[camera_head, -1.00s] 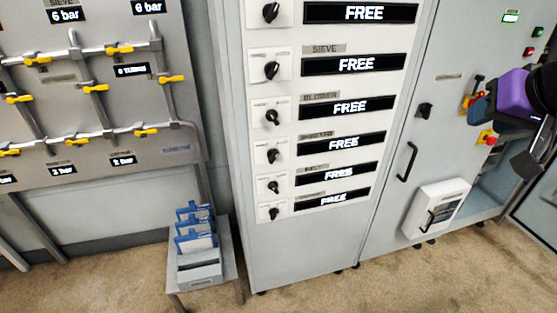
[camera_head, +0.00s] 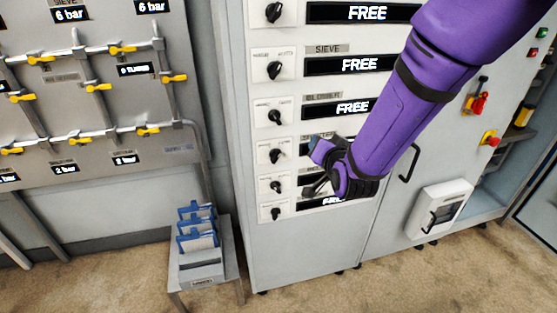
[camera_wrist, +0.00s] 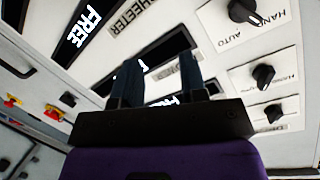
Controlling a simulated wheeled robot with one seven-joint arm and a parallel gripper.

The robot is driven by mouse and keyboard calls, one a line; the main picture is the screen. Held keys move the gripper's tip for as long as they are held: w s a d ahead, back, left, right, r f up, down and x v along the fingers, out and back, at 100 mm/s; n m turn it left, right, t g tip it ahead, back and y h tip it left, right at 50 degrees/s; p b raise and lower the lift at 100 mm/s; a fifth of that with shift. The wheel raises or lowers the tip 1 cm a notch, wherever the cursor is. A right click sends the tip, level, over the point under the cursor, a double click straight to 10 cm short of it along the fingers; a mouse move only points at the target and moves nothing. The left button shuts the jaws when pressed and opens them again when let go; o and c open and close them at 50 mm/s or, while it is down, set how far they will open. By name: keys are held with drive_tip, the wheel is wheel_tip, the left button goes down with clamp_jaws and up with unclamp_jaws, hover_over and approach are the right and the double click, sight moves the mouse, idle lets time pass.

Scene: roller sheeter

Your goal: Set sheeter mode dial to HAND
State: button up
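The sheeter dial (camera_head: 276,155) is a black knob on a white plate in the cabinet's left column, below the blower row. It looks turned toward the upper right, but its printing is too small to read. My gripper (camera_head: 318,168) is just right of it, covering part of the sheeter and lower displays. In the wrist view my gripper (camera_wrist: 160,72) has two separated fingers with nothing between them. There the SHEETER label (camera_wrist: 130,28) shows at upper left, and a dial marked HAND and AUTO (camera_wrist: 243,12) at upper right; I cannot tell whether it is the sheeter's.
Similar dials sit above and below, including the blower dial (camera_head: 275,117). Right are a cabinet handle (camera_head: 409,162) and a red emergency stop (camera_head: 490,138). A small stand (camera_head: 225,262) with blue holders is at lower left. Carpet in front is clear.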

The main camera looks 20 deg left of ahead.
drive_tip(key=t+y, duration=0.2)
approach(278, 158)
drive_tip(key=x, duration=0.9)
clamp_jaws()
